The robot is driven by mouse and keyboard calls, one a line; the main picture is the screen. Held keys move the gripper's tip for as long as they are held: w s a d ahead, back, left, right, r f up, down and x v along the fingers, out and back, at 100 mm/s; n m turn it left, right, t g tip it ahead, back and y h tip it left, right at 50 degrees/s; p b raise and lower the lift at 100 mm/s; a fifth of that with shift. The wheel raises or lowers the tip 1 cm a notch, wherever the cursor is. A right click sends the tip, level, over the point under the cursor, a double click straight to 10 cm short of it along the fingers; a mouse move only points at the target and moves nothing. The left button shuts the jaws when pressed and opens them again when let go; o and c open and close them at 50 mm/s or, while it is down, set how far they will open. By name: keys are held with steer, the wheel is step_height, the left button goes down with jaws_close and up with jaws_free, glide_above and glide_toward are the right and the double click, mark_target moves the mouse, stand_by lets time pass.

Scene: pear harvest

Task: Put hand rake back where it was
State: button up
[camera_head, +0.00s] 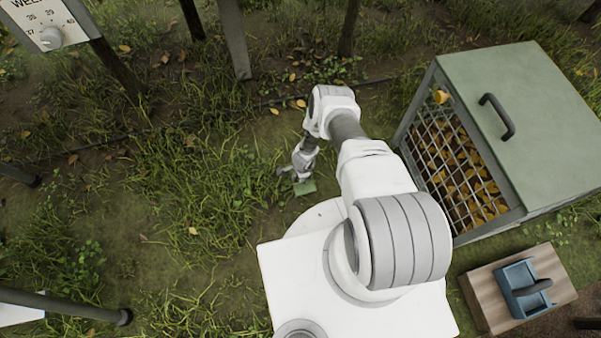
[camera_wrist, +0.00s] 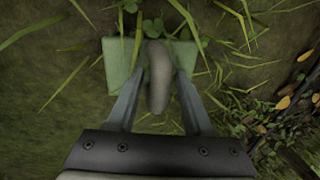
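A green piece with a grey-brown handle, which looks like the hand rake (camera_wrist: 118,62), lies on the grassy ground in the wrist view. Its handle (camera_wrist: 158,78) rises toward the camera. My gripper (camera_wrist: 160,76) is open, with one finger on each side of the handle and gaps showing between them. In the head view the green piece (camera_head: 306,188) is on the ground just below my gripper (camera_head: 297,176). Its handle is hard to make out there.
A green cabinet (camera_head: 545,95) with a mesh front and yellow leaves inside stands to the right. A wooden block (camera_head: 488,298) bears a blue tool (camera_head: 518,285) with a dark handle. Posts stand at the back, and a dial sign (camera_head: 42,22) is top left. Grass is open to the left.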

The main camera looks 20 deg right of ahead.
steer(key=shift+o, duration=0.2)
step_height(320, 180, up, 12)
steer(key=s+p, duration=0.2)
steer(key=p, duration=0.5)
steer(key=w+r+n+t+y, duration=0.1)
steer(key=w+r+n, duration=0.1)
steer(key=w+r, duration=0.6)
steer(key=w+r+n, duration=0.2)
steer(key=w+r, duration=0.2)
steer(key=r, duration=0.8)
step_height(320, 180, up, 24)
steer(key=w+a+n+t, duration=0.1)
steer(key=w+a+n, duration=0.1)
steer(key=n, duration=0.3)
steer(key=s+r+n, duration=0.3)
steer(key=s+r, duration=0.3)
steer(key=r, duration=0.4)
steer(key=s+r+n, duration=0.2)
steer(key=s+r, duration=0.4)
steer(key=r, duration=0.5)
steer(key=s+d+r+n, duration=0.1)
steer(key=s+r, duration=0.3)
steer(key=s, duration=0.6)
steer(key=s+r+n+t+h, duration=0.1)
steer(key=s+r+n, duration=0.2)
steer(key=s, duration=0.7)
steer(key=shift+s+d+r+b, duration=0.25)
steer(key=shift+d+r+b, duration=0.05)
steer(key=shift+d+r, duration=0.1)
